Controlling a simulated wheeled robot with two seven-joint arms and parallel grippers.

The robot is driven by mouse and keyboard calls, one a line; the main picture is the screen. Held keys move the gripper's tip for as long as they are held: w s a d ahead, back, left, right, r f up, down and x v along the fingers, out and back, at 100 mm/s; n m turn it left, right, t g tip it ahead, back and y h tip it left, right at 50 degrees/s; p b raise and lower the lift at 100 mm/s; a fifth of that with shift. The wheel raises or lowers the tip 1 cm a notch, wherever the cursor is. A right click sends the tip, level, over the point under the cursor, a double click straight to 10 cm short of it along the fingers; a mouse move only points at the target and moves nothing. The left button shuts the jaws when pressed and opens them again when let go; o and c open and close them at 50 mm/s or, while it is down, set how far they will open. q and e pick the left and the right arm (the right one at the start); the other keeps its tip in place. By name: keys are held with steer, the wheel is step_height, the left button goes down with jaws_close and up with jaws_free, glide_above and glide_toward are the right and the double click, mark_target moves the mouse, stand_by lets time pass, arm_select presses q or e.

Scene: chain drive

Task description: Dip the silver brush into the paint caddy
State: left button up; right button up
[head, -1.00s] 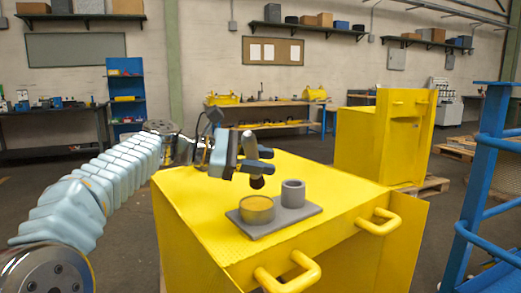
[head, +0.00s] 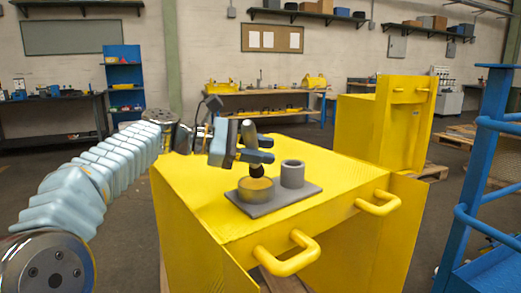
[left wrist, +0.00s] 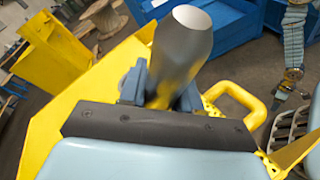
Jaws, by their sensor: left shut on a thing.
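The silver brush (head: 248,132) has a grey metallic handle and dark bristles at its lower end. My left gripper (head: 256,149) is shut on it and holds it bristles down, slightly tilted. In the left wrist view, the handle (left wrist: 182,48) stands up between the fingers. The paint caddy (head: 254,211) is a grey plate on the yellow cabinet, bearing a round cup of yellow paint (head: 257,193) and a hollow grey cylinder (head: 292,175). The bristles are over the cup, near its far rim; I cannot tell whether they touch the paint. My right gripper is not in view.
The yellow cabinet (head: 205,185) has a flat top, clear around the caddy, and handles (head: 288,256) on its front. Another yellow cabinet (head: 370,135) stands behind. A blue railing (head: 472,190) rises at the right.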

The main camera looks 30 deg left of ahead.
arm_select(q)
steer(key=shift+f+b, duration=0.5)
steer(key=shift+f, duration=0.25)
stand_by(0.5)
steer(key=shift+f, duration=0.1)
stand_by(1.0)
step_height(320, 180, up, 7)
steer(key=p, duration=0.3)
steer(key=shift+p, duration=0.3)
stand_by(0.8)
